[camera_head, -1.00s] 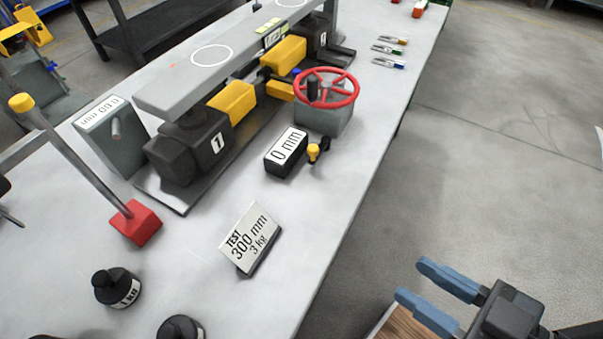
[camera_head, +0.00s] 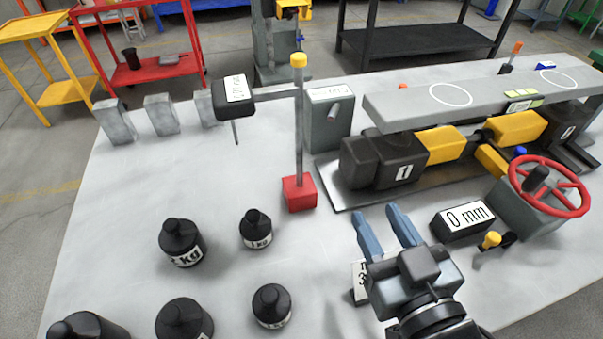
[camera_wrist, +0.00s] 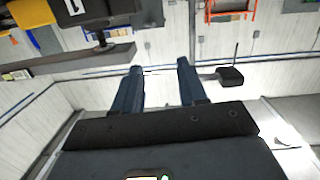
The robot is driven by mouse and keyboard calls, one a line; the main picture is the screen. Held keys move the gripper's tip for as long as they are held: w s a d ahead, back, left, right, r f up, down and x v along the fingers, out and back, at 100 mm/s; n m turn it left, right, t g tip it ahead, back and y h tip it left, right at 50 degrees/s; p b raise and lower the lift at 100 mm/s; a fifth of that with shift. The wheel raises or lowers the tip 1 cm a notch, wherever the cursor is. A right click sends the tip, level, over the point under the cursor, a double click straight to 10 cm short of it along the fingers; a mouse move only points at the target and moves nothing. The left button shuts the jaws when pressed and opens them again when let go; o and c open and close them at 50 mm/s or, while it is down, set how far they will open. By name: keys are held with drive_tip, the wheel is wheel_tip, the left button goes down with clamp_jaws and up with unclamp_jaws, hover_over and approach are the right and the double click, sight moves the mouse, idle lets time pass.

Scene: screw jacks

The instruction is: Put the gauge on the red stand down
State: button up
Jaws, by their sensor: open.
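The red stand (camera_head: 299,193) is upright on the bench, a red block with a grey pole and a yellow cap. The gauge (camera_head: 233,97), a black box with a white labelled face, is held out to the left on a bar from the pole. Its thin stem points down, above the bench top. My gripper (camera_head: 375,212) is open and empty, over the bench to the right of the stand and apart from it. In the wrist view my gripper (camera_wrist: 158,67) is open, and the dark box right of its fingers appears to be the gauge (camera_wrist: 230,75).
Several black weights (camera_head: 181,243) stand at the front left. The jack rig (camera_head: 440,150) with its beam and red handwheel (camera_head: 550,187) fills the right. Grey blocks (camera_head: 161,115) line the back left edge. A 0 mm box (camera_head: 462,218) is right of my gripper. Bench beneath the gauge is clear.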

drive_tip(key=t, duration=0.1)
approach(300, 105)
drive_tip(key=d+x, duration=0.1)
drive_tip(key=x, duration=0.2)
drive_tip(key=shift+w+a+y, duration=0.2)
drive_tip(key=shift+w+a, duration=0.1)
drive_tip(key=shift+w, duration=0.3)
drive_tip(key=shift+w+a+y, duration=0.2)
drive_tip(key=shift+w+a, duration=0.1)
drive_tip(key=shift+w, duration=0.3)
drive_tip(key=shift+f+p+x, duration=0.2)
drive_tip(key=shift+p+x, duration=0.15)
drive_tip(key=shift+x, duration=1)
drive_tip(key=shift+f+p+x, duration=0.2)
drive_tip(key=shift+p+x, duration=0.1)
drive_tip(key=shift+x, duration=1.05)
drive_tip(key=shift+a, duration=0.1)
clamp_jaws()
drive_tip(key=shift+r, duration=0.35)
